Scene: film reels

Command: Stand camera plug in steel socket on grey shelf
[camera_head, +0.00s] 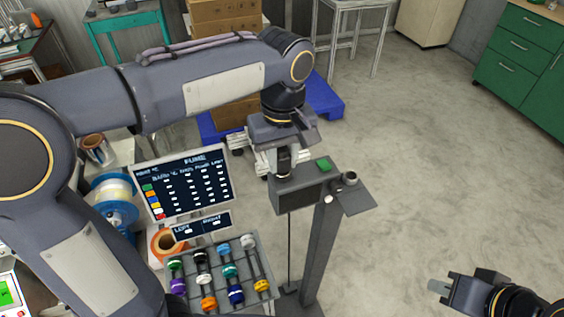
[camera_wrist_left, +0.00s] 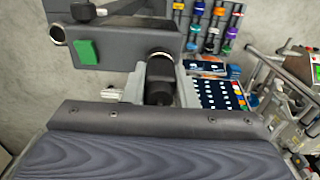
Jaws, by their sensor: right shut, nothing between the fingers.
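My left gripper (camera_head: 284,160) is above the left end of a dark grey box (camera_head: 300,192). In the left wrist view, a black cylindrical camera plug (camera_wrist_left: 160,75) sits between its pale fingers, which appear closed on it. The plug's far end overlaps the box (camera_wrist_left: 125,48) in that view; I cannot tell whether they touch. The steel socket (camera_head: 350,178) is a short ring on the grey shelf (camera_head: 354,201), right of the box. It also shows at the upper left of the left wrist view (camera_wrist_left: 57,36). My right gripper (camera_head: 440,287) is shut and empty, low at the right.
The box carries a green button (camera_head: 323,164). A post (camera_head: 322,245) stands under the shelf. A screen (camera_head: 184,185) and a rack of coloured plugs (camera_head: 262,296) lie to the left. A blue pallet (camera_head: 325,97) is behind. The floor to the right is clear.

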